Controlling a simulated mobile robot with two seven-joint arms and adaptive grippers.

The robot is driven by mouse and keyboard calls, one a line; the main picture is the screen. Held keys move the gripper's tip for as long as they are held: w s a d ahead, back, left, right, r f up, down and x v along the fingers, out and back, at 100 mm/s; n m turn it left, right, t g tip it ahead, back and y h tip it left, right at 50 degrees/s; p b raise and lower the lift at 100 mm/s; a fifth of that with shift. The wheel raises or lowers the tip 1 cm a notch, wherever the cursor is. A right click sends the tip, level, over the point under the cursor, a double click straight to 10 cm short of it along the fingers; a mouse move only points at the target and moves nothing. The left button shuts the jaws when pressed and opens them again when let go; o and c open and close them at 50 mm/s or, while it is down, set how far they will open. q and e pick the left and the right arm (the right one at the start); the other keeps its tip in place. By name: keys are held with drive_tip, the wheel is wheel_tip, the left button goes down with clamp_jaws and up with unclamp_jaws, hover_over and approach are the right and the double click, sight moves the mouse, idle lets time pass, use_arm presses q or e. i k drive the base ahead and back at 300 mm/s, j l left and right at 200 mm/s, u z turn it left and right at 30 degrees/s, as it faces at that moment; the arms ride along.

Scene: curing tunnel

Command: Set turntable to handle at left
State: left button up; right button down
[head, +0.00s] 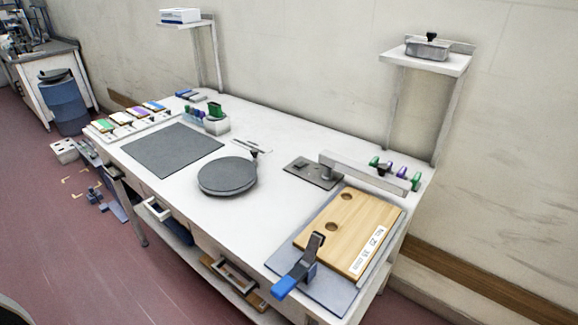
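The turntable (226,177) is a dark grey round disc lying flat near the middle of the white workbench. A small dark upright knob, which looks like its handle (254,153), shows at the disc's back right edge, on the side toward the wall. The handle is small, and its exact join to the disc is hard to make out. Neither of my grippers is in view.
A grey mat (172,150) lies left of the turntable. A dark plate (313,173) lies to its right. A wooden board (349,230) with a blue-handled clamp (299,267) is at the bench's right end. The bench in front of the turntable is clear.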

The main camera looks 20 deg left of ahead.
sight(228, 175)
drive_tip(key=j+z, duration=0.25)
drive_tip(key=k+j+z, duration=0.25)
drive_tip(key=j, duration=0.15)
drive_tip(key=j+z, duration=0.2)
drive_tip(key=j, duration=0.15)
drive_tip(key=k+j+z, duration=0.25)
drive_tip(key=i, duration=0.05)
